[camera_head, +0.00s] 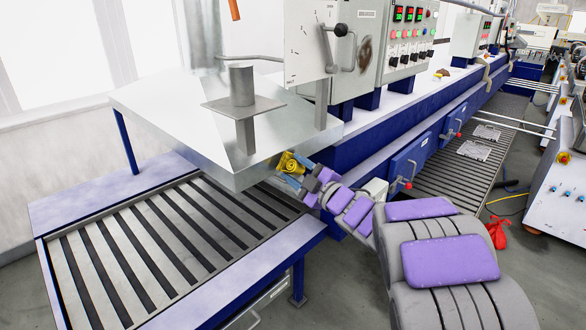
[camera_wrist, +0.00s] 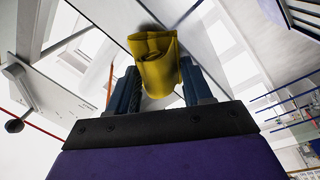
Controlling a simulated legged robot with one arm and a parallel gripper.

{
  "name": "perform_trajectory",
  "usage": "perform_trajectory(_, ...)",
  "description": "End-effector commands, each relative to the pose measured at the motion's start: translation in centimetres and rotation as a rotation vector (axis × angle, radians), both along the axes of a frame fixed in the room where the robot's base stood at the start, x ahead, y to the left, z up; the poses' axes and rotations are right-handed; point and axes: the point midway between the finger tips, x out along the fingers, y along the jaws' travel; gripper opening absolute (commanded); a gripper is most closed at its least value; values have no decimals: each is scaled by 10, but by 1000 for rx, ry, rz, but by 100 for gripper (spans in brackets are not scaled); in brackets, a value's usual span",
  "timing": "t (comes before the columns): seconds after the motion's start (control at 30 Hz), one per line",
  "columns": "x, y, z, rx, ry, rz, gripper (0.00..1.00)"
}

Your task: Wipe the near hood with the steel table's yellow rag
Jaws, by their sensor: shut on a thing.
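The yellow rag (camera_head: 290,163) is folded and held in my gripper (camera_head: 294,170), at the right corner of the near hood (camera_head: 200,120). The hood is a large sloped metal cover above a slatted bed. In the wrist view the rag (camera_wrist: 155,62) sits between the two blue-grey fingers of my gripper (camera_wrist: 155,88), which are shut on it. The pale hood surface (camera_wrist: 215,45) lies right behind the rag. The rag looks against or very close to the hood; I cannot tell if it touches. The steel table is not clearly identifiable.
A slatted bed with a blue frame (camera_head: 285,246) lies under the hood. A control cabinet (camera_head: 405,40) with buttons and a lever box (camera_head: 310,40) stand behind it. Blue doors with red knobs (camera_head: 407,184) line the machine. A red cloth-like thing (camera_head: 497,233) lies on the floor at right.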

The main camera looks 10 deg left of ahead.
Motion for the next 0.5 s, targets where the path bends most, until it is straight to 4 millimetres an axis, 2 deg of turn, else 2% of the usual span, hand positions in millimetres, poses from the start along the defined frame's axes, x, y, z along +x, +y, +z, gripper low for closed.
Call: perform_trajectory(0.5,-26,-34,1,2,-1,0,26)
